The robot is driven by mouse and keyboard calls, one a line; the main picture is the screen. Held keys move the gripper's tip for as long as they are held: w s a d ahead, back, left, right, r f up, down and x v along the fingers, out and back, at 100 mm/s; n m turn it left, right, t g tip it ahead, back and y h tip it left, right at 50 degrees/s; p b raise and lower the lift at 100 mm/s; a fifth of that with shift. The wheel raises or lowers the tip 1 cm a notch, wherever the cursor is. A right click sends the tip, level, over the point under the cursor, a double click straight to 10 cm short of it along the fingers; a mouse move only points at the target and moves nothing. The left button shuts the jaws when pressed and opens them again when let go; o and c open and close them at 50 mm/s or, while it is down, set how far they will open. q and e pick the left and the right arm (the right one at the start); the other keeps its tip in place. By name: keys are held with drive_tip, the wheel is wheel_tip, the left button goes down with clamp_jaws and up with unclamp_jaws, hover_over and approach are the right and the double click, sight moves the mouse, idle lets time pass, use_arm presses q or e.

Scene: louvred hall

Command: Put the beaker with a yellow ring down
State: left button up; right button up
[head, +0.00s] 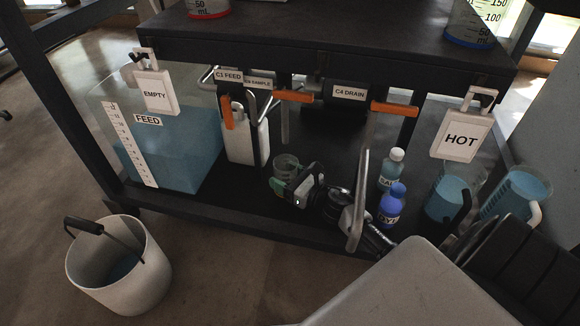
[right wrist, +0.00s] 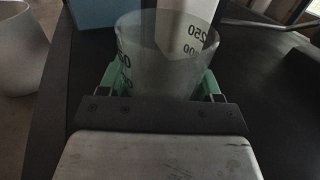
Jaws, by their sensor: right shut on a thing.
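My right gripper (head: 288,178) reaches in over the dark lower shelf (head: 240,200) of the bench. Its green fingers are shut on a clear beaker (head: 287,161), one on each side. In the right wrist view the beaker (right wrist: 160,62) stands between the fingers (right wrist: 160,85), with black graduation marks and its open rim showing; it looks empty. Its lower part is hidden by the gripper, and no yellow ring shows. I cannot tell whether its base touches the shelf. My left gripper is not in view.
A blue-filled feed tank (head: 175,150) and white jug (head: 240,140) stand left on the shelf. Bottles (head: 391,205) (head: 391,170) and blue-filled jugs (head: 450,195) (head: 518,190) stand right. Orange-handled valves (head: 395,108) hang above. A bucket (head: 120,270) stands on the floor.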

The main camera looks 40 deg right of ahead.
drive_tip(key=shift+r, duration=0.1)
drive_tip(key=o, duration=1.1)
drive_tip(key=shift+s, duration=0.25)
drive_tip(key=p+v, duration=0.2)
drive_tip(key=v, duration=0.3)
drive_tip(key=shift+s+d+p, duration=0.1)
drive_tip(key=shift+s+p, duration=0.15)
drive_tip(key=shift+p, duration=0.05)
drive_tip(key=shift+v, duration=0.75)
